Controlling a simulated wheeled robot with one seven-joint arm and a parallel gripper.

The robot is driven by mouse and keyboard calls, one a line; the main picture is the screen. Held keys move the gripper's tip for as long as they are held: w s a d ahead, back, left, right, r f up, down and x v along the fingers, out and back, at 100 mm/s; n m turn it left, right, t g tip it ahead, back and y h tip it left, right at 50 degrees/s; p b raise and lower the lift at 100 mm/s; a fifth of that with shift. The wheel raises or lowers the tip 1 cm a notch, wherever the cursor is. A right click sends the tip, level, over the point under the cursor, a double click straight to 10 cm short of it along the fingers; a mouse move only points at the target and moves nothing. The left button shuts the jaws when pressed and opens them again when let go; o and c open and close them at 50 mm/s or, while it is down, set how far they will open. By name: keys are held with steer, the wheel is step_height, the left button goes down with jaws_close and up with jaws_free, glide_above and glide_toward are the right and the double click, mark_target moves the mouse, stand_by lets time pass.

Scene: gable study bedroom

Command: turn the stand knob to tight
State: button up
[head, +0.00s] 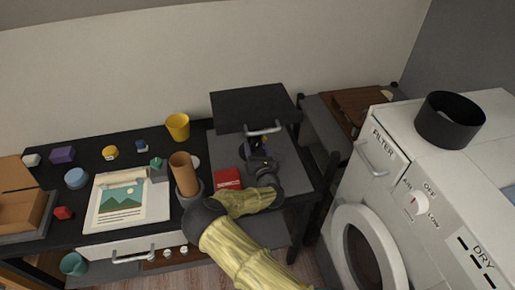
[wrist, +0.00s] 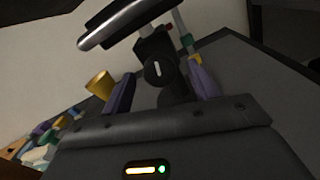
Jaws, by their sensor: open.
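The stand knob (wrist: 154,74), dark and round with a short white mark standing nearly upright, shows in the wrist view on a dark post. My gripper (wrist: 163,78) is open, with one purple finger on each side of the knob's area. I see no finger clearly touching the knob. In the head view my gripper (head: 258,154) is under the front edge of a raised black panel (head: 248,103) with a metal handle (head: 263,129). The knob cannot be made out there. No tight or loose marking is legible.
A red box (head: 228,179) lies left of my gripper. A brown cylinder (head: 184,174), a yellow cup (head: 178,127) and a picture sheet (head: 127,203) are on the black desk (head: 100,160). A white dryer (head: 408,170) stands close on the right.

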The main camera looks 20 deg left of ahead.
steer(key=shift+w, duration=0.1)
steer(key=c, duration=1)
